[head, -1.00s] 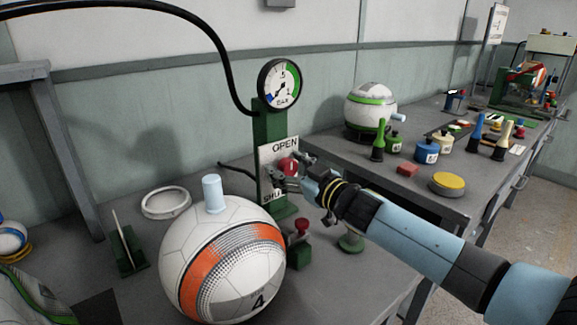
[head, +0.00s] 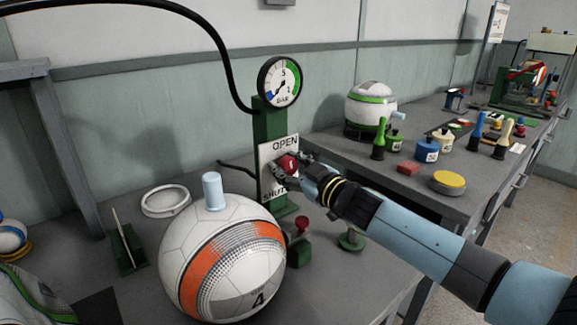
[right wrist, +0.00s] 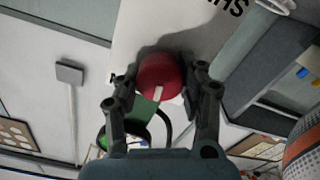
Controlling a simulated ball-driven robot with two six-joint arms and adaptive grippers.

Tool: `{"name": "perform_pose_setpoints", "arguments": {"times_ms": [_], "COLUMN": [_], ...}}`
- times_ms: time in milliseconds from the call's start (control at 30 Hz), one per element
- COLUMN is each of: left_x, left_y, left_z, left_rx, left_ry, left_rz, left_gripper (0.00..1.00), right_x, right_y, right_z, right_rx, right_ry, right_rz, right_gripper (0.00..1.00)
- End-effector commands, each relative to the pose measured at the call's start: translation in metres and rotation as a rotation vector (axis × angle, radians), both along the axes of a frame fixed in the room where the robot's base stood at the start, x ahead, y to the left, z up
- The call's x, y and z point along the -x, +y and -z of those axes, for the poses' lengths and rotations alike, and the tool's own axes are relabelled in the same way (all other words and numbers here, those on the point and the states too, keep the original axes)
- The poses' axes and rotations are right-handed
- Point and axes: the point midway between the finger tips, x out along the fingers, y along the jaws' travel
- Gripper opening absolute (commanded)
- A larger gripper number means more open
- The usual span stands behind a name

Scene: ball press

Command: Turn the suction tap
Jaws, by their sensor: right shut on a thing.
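The suction tap is a red knob (head: 288,163) on a white plate (head: 268,178) marked OPEN at the top and SHUT at the bottom. The plate is on a green post (head: 270,122) with a round gauge (head: 280,82) on top. My right gripper (head: 285,168) is shut on the red knob. In the right wrist view the knob (right wrist: 159,76), with a white pointer line, sits between the two fingers (right wrist: 163,88). The fingers hide part of the knob in the head view. My left gripper is not in view.
A white and orange ball (head: 220,262) with a light blue plug stands in front of the post. A small green block with a red button (head: 301,228) is beside it. A white ring (head: 165,201) lies at left. The right bench (head: 400,175) holds bottles and another ball.

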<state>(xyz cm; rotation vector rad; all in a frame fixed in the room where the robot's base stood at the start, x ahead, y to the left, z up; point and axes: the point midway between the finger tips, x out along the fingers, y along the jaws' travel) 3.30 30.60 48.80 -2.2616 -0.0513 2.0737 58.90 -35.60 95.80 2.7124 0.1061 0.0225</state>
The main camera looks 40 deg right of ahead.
Motion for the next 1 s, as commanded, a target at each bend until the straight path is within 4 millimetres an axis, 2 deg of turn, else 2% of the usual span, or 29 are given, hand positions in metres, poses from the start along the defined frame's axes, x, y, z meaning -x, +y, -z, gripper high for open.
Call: {"name": "perform_pose_setpoints", "arguments": {"times_ms": [1000], "left_x": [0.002], "left_y": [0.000], "left_z": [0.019], "left_rx": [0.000], "left_ry": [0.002], "left_rz": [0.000], "left_gripper": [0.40], "right_x": [0.000], "right_y": [0.003], "right_z": [0.005], "right_rx": [0.947], "right_ry": [-0.074], "right_rz": [-0.001], "right_gripper": [0.07]}}
